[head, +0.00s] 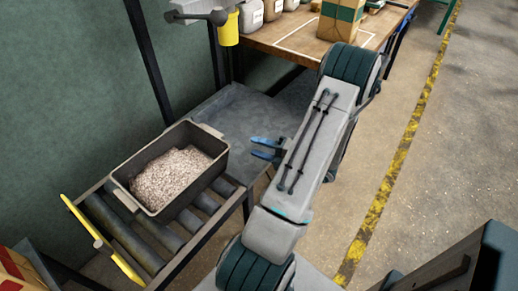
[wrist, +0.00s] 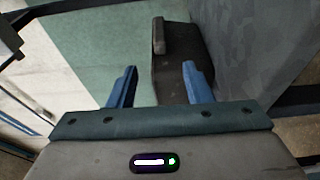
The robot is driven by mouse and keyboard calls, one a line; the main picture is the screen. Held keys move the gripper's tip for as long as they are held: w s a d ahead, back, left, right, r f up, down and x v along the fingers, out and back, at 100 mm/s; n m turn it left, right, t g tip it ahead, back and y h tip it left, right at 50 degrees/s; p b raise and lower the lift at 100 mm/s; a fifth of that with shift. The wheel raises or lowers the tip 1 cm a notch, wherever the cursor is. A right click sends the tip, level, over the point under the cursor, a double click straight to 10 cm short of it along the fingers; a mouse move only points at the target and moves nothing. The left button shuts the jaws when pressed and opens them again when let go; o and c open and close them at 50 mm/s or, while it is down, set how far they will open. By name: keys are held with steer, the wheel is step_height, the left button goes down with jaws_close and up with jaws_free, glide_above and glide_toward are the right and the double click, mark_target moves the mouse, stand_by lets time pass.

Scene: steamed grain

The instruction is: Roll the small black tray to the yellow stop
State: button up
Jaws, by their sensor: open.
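The small black tray (head: 203,187), filled with pale grain (head: 178,178), sits upright on the roller track, with light handles at its two ends. The yellow stop (head: 117,252) is a bar across the track's lower left end. Bare rollers lie between the tray and the stop, so they are apart. My gripper (head: 263,149) is open and empty, to the right of the tray's far handle, with a gap between them. In the wrist view, blue fingers (wrist: 158,82) stand apart, with a dark surface, apparently the tray's, beyond them. The tray's underside is hidden.
A grey metal surface (head: 228,118) adjoins the track behind the tray. A wooden bench (head: 280,38) with bags and a box (head: 340,18) stands at the back. A yellow cylinder (head: 228,28) hangs above. A green wall is on the left; open floor is on the right.

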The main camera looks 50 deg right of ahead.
mark_target(224, 138)
steer(key=b+x, duration=0.1)
steer(key=x, duration=1.2)
steer(key=shift+w+a, duration=0.1)
steer(key=shift+c, duration=0.3)
jaws_close()
steer(key=shift+a, duration=0.1)
stand_by(0.7)
steer(key=shift+s+a+p, duration=0.25)
steer(key=shift+a, duration=0.85)
steer(key=shift+s+a+p, duration=0.2)
steer(key=shift+a, duration=0.9)
steer(key=shift+s+a+p, duration=0.25)
steer(key=shift+a, duration=1.05)
steer(key=shift+s+a, duration=0.25)
steer(key=shift+a, duration=0.85)
